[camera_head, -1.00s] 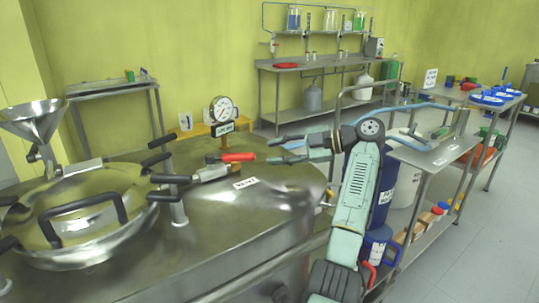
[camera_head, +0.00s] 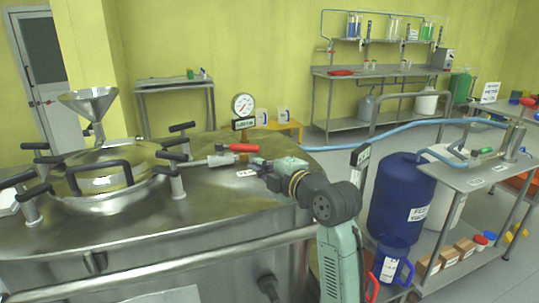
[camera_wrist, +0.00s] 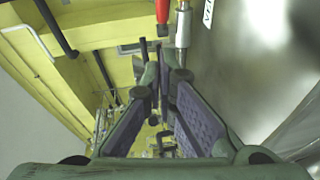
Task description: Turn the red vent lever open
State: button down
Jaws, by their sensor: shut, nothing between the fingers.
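The red vent lever (camera_head: 243,148) sits on a metal valve fitting (camera_head: 221,160) on top of the steel reactor vessel (camera_head: 150,215). It points to the right in the head view. In the wrist view the red lever (camera_wrist: 162,10) shows at the top edge, just beyond the fingertips, with its far end cut off. My gripper (camera_head: 256,165) is shut and empty, just below and right of the lever. In the wrist view my gripper's fingertips (camera_wrist: 158,55) lie close together. Whether a fingertip touches the lever cannot be told.
A pressure gauge (camera_head: 243,105) stands behind the lever. A domed lid (camera_head: 115,178) with black handles and a steel funnel (camera_head: 88,104) is to the left. A blue drum (camera_head: 400,195) stands right of my arm. A blue hose (camera_head: 400,133) runs behind.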

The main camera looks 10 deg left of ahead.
jog(key=p, duration=0.3)
send_near(236, 147)
jog(key=a, duration=0.2)
jog(key=s+a, duration=0.1)
jog(key=shift+a+r, duration=0.15)
jog(key=shift+a, duration=0.25)
jog(key=shift+w+f+p, duration=0.2)
jog(key=shift+w+p, duration=0.3)
jog(key=shift+w, duration=0.75)
jog(key=shift+w+f, duration=0.25)
jog(key=shift+w, duration=0.45)
jog(key=shift+w+f+b, duration=0.1)
jog(key=shift+w+b, duration=0.05)
jog(key=shift+b, duration=0.3)
jog(key=shift+w+d+n+y, duration=0.1)
jog(key=shift+w+n+y, duration=0.05)
jog(key=shift+n+y, duration=0.2)
